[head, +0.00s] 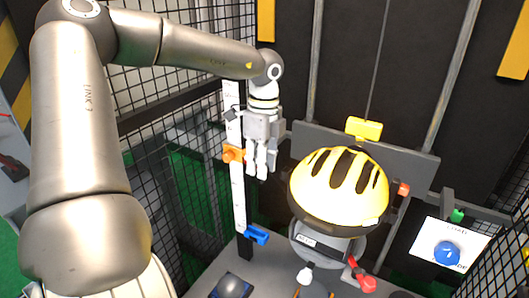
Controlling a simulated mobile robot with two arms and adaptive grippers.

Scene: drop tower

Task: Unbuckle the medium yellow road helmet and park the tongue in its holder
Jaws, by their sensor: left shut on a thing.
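The yellow helmet (338,180), with dark vents and a dark rim, sits upright on a grey headform (322,238) right of centre in the head view. My left gripper (262,172) points down, left of the helmet and apart from its shell. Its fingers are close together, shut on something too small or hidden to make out. A red part (362,275) with a dark piece is at the lower right below the headform; I cannot tell if it is the buckle. The strap, tongue and holder cannot be clearly made out. My right gripper is not in view.
A white upright scale (236,190) with an orange slider (233,154) and a blue clamp (257,235) stands beside my left gripper. A yellow block (364,128) hangs above the helmet. A panel with a blue button (446,252) is right. Mesh walls enclose the left.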

